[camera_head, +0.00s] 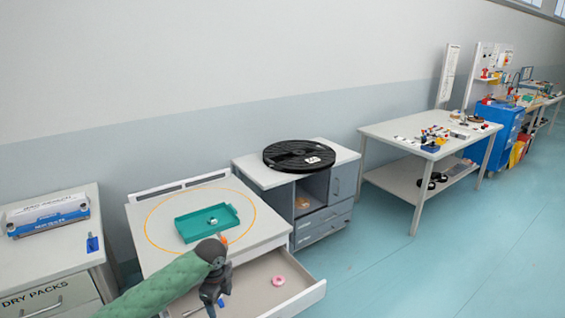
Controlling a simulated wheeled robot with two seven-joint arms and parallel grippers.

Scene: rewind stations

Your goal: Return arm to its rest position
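My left arm, in a green quilted sleeve, comes in from the lower left. Its dark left gripper (213,297) points down over the open drawer (255,291) of the middle station. Whether its fingers are open or shut is too small to tell. A small blue thing (221,302) shows beside the fingertips; I cannot tell if it is touched. A pink ring (278,281) lies in the drawer, to the right of the gripper. My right gripper is not in view.
A teal tray (186,227) with a small white piece sits inside an orange ring outline on the station top. A black reel (299,155) lies on the cabinet (343,156) to the right. A left counter (40,249) holds a box. The floor at right is clear.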

